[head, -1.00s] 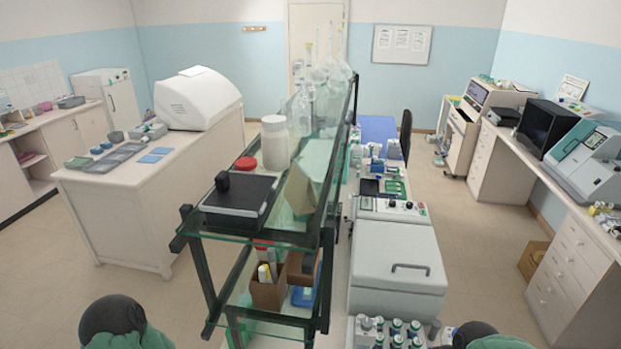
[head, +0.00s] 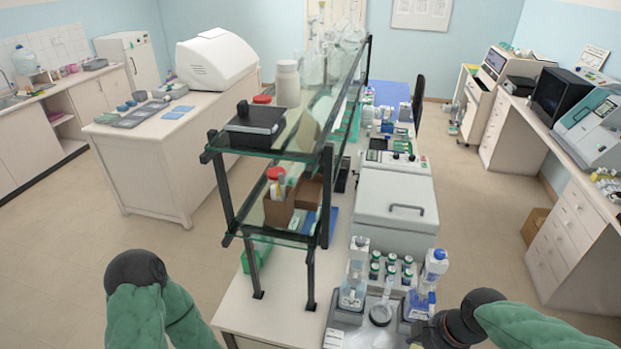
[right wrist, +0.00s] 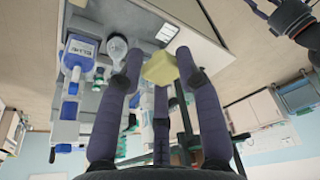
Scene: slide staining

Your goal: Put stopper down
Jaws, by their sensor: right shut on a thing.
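A pale yellow stopper (right wrist: 160,69) sits between the fingertips of my right gripper (right wrist: 156,72) in the right wrist view. The gripper is shut on it. In the head view the right gripper (head: 447,330) is at the front right corner of the bench, beside a bottle with a blue part (head: 428,275); the stopper cannot be made out there. A dark jointed piece, seemingly of my left arm (right wrist: 290,16), shows at the top right of the right wrist view; its finger state cannot be told. In the head view the left gripper is out of frame.
The front of the bench holds another clear bottle (head: 354,275), several green-capped vials (head: 392,268) and a round glass piece (head: 381,314). A glass shelf rack (head: 262,148) stands left of them. A bare bench strip (head: 285,315) lies in front of the rack.

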